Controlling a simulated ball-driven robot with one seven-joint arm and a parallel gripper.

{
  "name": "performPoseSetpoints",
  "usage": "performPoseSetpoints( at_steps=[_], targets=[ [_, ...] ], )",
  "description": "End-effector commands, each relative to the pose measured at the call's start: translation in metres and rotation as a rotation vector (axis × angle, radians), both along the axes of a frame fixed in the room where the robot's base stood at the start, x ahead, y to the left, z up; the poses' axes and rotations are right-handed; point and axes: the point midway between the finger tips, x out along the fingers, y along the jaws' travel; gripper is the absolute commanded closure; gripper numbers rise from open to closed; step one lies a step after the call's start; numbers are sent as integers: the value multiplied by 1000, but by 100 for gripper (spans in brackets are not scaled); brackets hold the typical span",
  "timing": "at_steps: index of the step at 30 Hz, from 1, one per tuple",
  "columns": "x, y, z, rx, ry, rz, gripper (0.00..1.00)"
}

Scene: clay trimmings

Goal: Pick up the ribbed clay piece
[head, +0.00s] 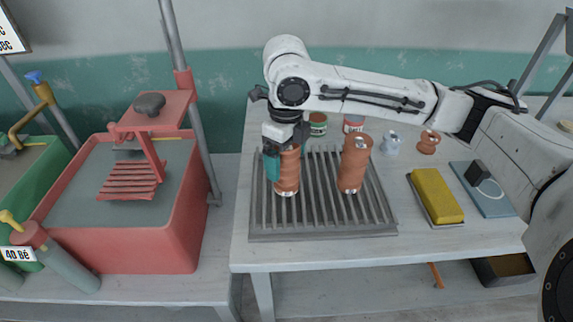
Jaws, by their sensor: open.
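Two reddish-brown clay cylinders stand upright on a grey slatted rack (262,217). The left clay piece (288,176) shows banded, ribbed sides and a pale, shiny base. The right clay piece (354,164) is similar, a little taller in view, with a hole in its top; its surface is too small to judge for ribs. My gripper (284,160) points down at the left piece and is open. Its teal finger (271,166) is at the left side of that piece, and the gripper hides part of its top. I cannot tell whether the finger touches it. The other finger is mostly hidden.
Two small jars (317,124) (353,124), a pale cup (391,144) and a brown cup (428,142) stand behind and right of the rack. A yellow block (436,194) and a blue board (483,190) lie right. A red bin (128,243) stands left, past a gap.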

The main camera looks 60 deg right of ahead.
Motion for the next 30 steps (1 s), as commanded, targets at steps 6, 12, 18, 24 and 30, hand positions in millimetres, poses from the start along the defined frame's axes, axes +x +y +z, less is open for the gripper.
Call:
performPoseSetpoints(
  at_steps=[6, 12, 18, 24, 30],
  targets=[
    [0, 0, 0, 0, 0, 0, 21],
    [0, 0, 0, 0, 0, 0, 41],
    [0, 0, 0, 0, 0, 0, 60],
    [0, 0, 1, 0, 0, 0, 79],
    [0, 0, 2, -1, -2, 0, 92]
  ],
)
